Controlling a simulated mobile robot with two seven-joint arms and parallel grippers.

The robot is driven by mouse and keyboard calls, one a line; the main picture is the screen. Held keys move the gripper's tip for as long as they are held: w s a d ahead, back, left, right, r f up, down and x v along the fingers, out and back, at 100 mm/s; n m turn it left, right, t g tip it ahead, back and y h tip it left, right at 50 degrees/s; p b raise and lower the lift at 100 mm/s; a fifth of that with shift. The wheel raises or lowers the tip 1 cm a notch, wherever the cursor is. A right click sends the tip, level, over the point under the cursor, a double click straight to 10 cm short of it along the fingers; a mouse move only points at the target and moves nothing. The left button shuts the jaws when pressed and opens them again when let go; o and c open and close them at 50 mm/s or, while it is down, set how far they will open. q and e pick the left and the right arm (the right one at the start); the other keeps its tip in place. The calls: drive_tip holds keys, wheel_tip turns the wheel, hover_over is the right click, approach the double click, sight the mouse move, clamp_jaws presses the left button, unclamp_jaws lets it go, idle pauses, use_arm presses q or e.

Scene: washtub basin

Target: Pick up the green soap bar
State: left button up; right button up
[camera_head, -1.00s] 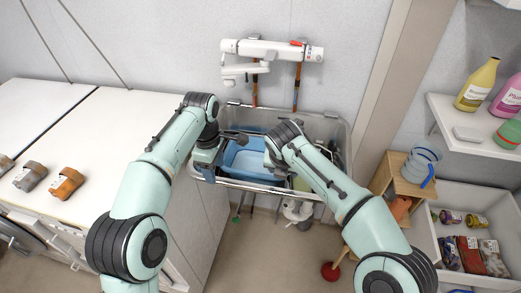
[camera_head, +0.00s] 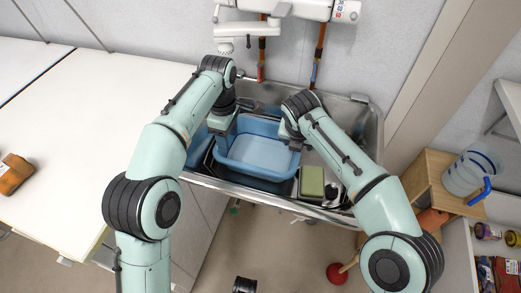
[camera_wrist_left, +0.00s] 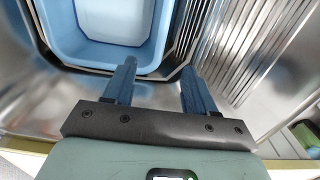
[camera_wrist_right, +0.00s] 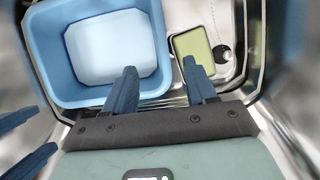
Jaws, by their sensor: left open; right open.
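A green rectangular block (camera_head: 312,182), which looks like the green soap bar, lies in the right part of the metal sink, beside a blue tub (camera_head: 236,168). It also shows pale green in the right wrist view (camera_wrist_right: 190,45), just beyond the right finger. My right gripper (camera_wrist_right: 158,72) is open and empty, over the tub's near edge and to the left of the block. My left gripper (camera_wrist_left: 157,74) is open and empty at the left side of the tub. Its fingers also show at the left edge of the right wrist view.
The metal sink (camera_head: 205,181) has a raised rim around the tub. A faucet unit (camera_head: 285,9) hangs on the wall above. A white counter (camera_head: 75,125) lies to the left. A wooden stand (camera_head: 425,180) with a clear blue-handled jug (camera_head: 470,172) stands to the right.

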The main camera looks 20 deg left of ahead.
sight(233, 161)
use_arm(q)
wheel_tip(233, 161, down, 14)
drive_tip(key=shift+w+r, duration=0.1)
drive_tip(key=shift+r, duration=0.15)
use_arm(e)
drive_tip(key=x, duration=1.3)
drive_tip(key=shift+w+f, duration=0.1)
drive_tip(key=shift+f, duration=0.15)
use_arm(q)
clamp_jaws()
use_arm(e)
clamp_jaws()
use_arm(q)
drive_tip(key=shift+d, duration=0.1)
use_arm(e)
drive_tip(key=shift+a, duration=0.1)
use_arm(q)
drive_tip(key=shift+r, duration=0.1)
